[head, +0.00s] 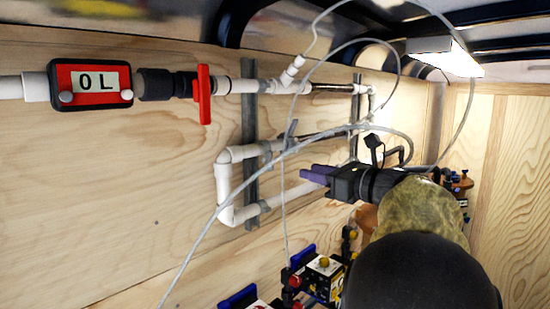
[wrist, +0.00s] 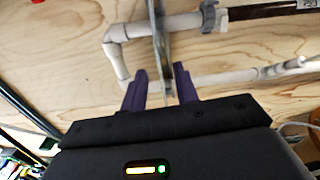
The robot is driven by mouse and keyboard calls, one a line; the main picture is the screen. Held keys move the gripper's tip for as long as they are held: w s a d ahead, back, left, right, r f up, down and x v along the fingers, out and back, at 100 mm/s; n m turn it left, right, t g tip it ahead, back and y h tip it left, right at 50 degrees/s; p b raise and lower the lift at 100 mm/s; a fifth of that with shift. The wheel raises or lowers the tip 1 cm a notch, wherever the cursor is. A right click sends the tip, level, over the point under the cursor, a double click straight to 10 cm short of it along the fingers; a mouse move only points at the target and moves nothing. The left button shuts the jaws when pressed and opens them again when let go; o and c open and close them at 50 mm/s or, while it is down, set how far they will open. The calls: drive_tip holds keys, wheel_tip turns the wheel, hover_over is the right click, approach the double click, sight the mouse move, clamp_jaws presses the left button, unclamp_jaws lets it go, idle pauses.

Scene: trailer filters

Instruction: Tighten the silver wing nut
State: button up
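My gripper (head: 308,174) points left toward the wall pipes in the head view. In the wrist view its two purple fingers (wrist: 160,84) stand apart with a gap between them. A grey strip (wrist: 160,40) runs through that gap from the top; it is blurred and I cannot tell whether it is a hose or a bracket. It is not clearly gripped. I cannot surely make out the silver wing nut in either view. A small grey upright piece (head: 291,130) shows near the middle pipe, but too small to identify.
White piping (head: 222,185) with bends runs along the plywood wall (head: 120,190). A loose grey hose (head: 215,215) loops across the space. Boxes with coloured knobs (head: 322,270) stand below.

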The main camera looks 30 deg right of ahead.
sight(271, 162)
drive_tip(key=p+x, duration=0.5)
drive_tip(key=x, duration=0.6)
drive_tip(key=shift+w+a+r, duration=0.15)
drive_tip(key=shift+w, duration=0.2)
drive_tip(key=shift+w+a, duration=0.15)
drive_tip(key=shift+w, duration=0.35)
clamp_jaws()
